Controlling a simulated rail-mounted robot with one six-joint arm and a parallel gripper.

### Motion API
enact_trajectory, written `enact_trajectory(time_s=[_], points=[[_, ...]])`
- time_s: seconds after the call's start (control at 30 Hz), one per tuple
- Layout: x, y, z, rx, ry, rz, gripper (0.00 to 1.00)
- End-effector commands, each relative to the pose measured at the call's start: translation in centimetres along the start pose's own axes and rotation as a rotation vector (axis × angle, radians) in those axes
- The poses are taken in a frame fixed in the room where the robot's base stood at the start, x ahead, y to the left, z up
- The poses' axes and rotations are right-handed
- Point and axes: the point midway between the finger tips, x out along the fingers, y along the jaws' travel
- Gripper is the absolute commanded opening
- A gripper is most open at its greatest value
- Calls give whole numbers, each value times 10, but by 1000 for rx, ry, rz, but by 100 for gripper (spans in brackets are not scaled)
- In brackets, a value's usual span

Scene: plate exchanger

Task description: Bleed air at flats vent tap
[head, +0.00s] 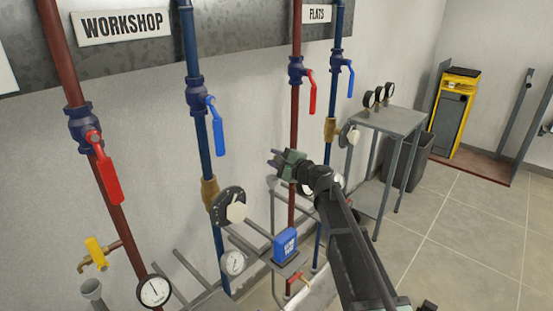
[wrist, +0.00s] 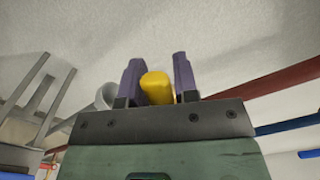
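My gripper (head: 273,158) is at the wall near the red flats pipe (head: 295,120), below that pipe's red-levered valve (head: 300,72). In the wrist view, a yellow tap handle (wrist: 157,88) lies between the two purple fingers (wrist: 158,82), close to both. I cannot tell whether they press on it. This tap is hidden behind my gripper in the head view. A grey cup-like funnel (wrist: 105,95) shows beside the left finger.
The workshop side has another yellow tap (head: 96,252) with a grey funnel (head: 92,290) and a gauge (head: 154,291). A blue pump box (head: 286,245) and a grey table (head: 390,122) with gauges stand near my arm.

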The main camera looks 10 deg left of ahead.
Motion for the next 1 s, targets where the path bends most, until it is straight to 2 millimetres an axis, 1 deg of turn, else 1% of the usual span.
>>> enact_trajectory(time_s=[0.03,0.1,0.13,0.37,0.47,0.57,0.7,0.8,0.9,1.0], points=[[0,0,0,0,0,0,36],[0,0,0,0,0,0,47],[0,0,0,0,0,0,48],[0,0,0,0,0,-1,48],[-7,0,0,0,1,-1,48],[-26,0,1,0,2,-1,48],[-63,1,2,0,2,-2,48],[-86,1,1,0,2,-1,48],[-101,0,1,0,1,-1,48],[-108,0,0,0,1,-1,48]])
